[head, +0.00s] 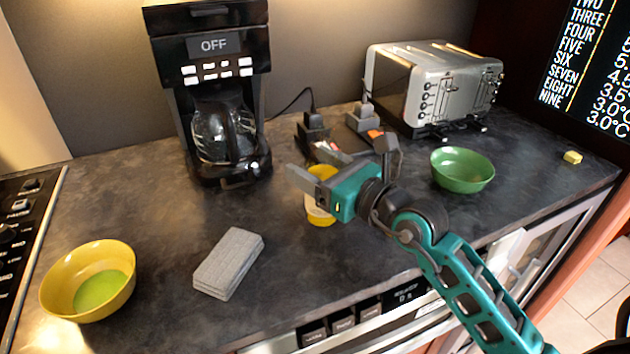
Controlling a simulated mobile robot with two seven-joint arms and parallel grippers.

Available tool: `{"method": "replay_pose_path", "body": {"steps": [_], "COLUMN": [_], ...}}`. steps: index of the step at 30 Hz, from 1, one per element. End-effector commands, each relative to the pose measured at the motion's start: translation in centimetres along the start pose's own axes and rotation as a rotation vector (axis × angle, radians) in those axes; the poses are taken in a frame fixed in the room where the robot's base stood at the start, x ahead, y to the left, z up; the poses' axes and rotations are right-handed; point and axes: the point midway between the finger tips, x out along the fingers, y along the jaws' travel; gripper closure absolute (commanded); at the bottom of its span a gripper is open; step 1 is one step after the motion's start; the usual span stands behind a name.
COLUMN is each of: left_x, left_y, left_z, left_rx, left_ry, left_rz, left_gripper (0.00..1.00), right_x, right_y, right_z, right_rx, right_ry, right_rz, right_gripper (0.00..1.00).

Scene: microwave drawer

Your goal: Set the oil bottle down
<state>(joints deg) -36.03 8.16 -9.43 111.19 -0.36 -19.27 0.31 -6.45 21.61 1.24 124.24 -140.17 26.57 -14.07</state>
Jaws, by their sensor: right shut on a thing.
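A yellow object with a pale label, which looks like the oil bottle (319,214), is at the middle of the dark counter (290,290). My right gripper (338,158) reaches in from the lower right and is shut on it. The bottle looks roughly upright. The gripper and its finger hide part of its middle and right side. Whether its base touches the counter cannot be told. My left gripper is not in view.
A coffee maker (212,80) stands behind on the left, a toaster (432,88) behind on the right. A green bowl (462,170) is right of my gripper. A grey block (229,263) and a yellow bowl (88,280) are left. Plugs (314,128) lie behind. The counter's front middle is clear.

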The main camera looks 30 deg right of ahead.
Motion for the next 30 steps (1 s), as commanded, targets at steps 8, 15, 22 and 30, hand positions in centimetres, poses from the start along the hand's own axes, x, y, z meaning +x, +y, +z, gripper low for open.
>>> {"method": "replay_pose_path", "body": {"steps": [8,15,22,30], "left_x": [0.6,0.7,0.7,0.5], "left_y": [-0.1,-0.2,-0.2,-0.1], "left_z": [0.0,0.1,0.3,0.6], "left_rx": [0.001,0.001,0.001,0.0], "left_ry": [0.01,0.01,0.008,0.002], "left_rz": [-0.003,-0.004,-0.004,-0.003], "left_gripper": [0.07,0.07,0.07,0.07], "right_x": [0.0,0.0,0.0,0.0], "right_y": [0.0,0.0,0.0,0.0], "right_z": [-2.5,-2.6,-2.8,-2.8], "right_rx": [-0.001,0.0,0.0,0.0], "right_ry": [-0.003,-0.003,0.0,0.0], "right_rz": [0.001,0.001,0.001,0.001], "right_gripper": [0.75,0.75,0.19,0.08]}}
